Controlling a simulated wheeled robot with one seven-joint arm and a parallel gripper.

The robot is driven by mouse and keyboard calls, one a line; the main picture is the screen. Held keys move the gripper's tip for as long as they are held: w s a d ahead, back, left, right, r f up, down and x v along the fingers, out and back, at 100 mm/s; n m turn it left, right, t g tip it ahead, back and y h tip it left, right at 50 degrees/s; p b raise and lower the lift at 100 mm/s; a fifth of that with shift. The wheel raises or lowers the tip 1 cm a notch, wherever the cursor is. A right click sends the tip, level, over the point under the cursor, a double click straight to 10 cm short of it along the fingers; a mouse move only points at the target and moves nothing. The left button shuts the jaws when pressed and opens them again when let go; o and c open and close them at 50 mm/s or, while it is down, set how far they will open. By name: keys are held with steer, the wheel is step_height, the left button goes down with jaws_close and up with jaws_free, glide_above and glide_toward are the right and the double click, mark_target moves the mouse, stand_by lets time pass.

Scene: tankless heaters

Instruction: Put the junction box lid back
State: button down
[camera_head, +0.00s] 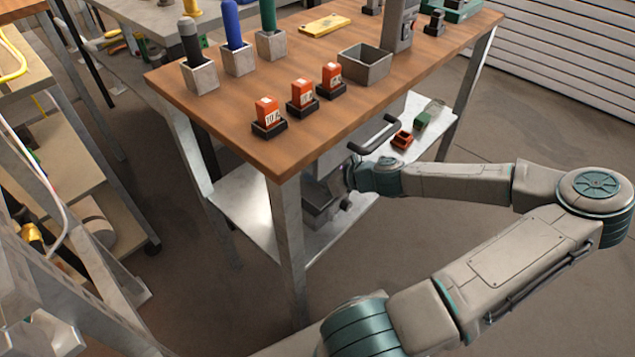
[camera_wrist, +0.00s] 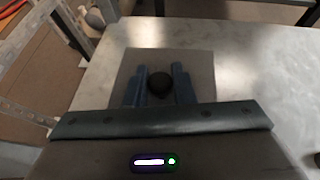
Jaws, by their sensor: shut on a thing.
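A square grey lid (camera_wrist: 197,62) with a dark round knob (camera_wrist: 159,83) is under my gripper in the wrist view. My gripper (camera_wrist: 160,80) is shut on the knob, one blue-grey finger on each side. I cannot tell whether the lid rests on the pale metal surface or hangs just above it. In the head view my gripper (camera_head: 325,195) is low under the table edge, over the lower shelf (camera_head: 245,205), and its fingers and the lid are hidden. A grey open-topped box (camera_head: 366,68), probably the junction box, stands on the wooden tabletop.
The wooden tabletop (camera_head: 225,125) overhangs my gripper, and a metal leg (camera_head: 288,245) stands close to it. Red blocks (camera_head: 301,93) in black holders line the front edge. A green block (camera_head: 421,121) and a red-brown box (camera_head: 402,139) are on the shelf's right.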

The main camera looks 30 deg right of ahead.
step_height(320, 180, down, 3)
steer(key=shift+f+b, duration=0.1)
steer(key=shift+b, duration=0.55)
steer(key=c, duration=1.2)
jaws_free()
steer(key=shift+c, duration=0.2)
steer(key=shift+s+d+r, duration=0.2)
steer(key=shift+r, duration=0.15)
steer(key=p+v, duration=0.5)
steer(key=v, duration=0.6)
steer(key=shift+s, duration=0.2)
